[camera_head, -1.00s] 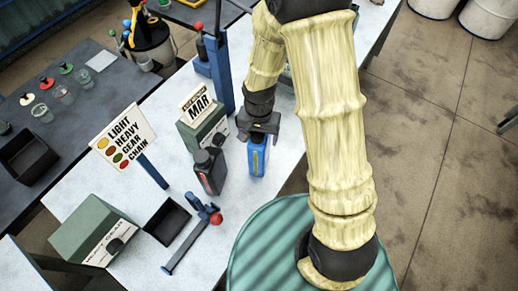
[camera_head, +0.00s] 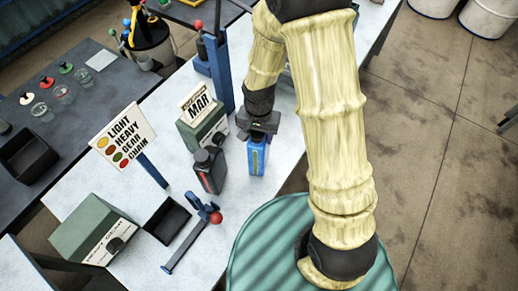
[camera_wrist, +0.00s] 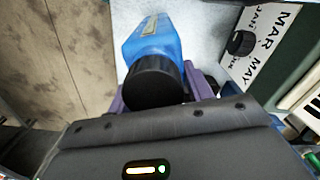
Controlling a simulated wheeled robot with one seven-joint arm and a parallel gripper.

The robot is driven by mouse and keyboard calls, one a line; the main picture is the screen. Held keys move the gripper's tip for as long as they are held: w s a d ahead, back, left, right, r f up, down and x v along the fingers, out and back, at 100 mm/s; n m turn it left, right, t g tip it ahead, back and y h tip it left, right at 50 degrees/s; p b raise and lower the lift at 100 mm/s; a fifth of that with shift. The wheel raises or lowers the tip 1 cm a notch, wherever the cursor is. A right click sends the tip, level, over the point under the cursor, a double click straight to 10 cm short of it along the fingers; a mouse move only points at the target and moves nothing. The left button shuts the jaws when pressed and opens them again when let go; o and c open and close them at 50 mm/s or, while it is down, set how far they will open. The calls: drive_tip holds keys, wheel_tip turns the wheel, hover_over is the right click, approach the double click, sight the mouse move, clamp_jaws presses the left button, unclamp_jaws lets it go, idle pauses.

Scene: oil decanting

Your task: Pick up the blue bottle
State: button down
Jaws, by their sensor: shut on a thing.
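The blue bottle (camera_head: 257,158) stands on the light worktop, below my gripper (camera_head: 259,134) in the head view. My gripper is shut on the bottle near its top. In the wrist view the blue body of the bottle (camera_wrist: 152,42) and its black cap (camera_wrist: 154,82) show just beyond the dark gripper housing. A purple finger (camera_wrist: 204,84) shows beside the cap. The head view does not clearly show whether the bottle's base touches the worktop.
A dark bottle (camera_head: 210,170) stands close to the left of the blue one. A green box with a MAR calendar (camera_head: 203,125) and a blue post (camera_head: 223,75) are behind. A lever tool (camera_head: 192,238) with a red knob lies in front. A ribbed green drum top (camera_head: 262,255) is at the front.

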drive_tip(key=shift+r, duration=0.1)
drive_tip(key=shift+r+b, duration=0.95)
drive_tip(key=shift+r, duration=4.05)
drive_tip(key=shift+f, duration=0.1)
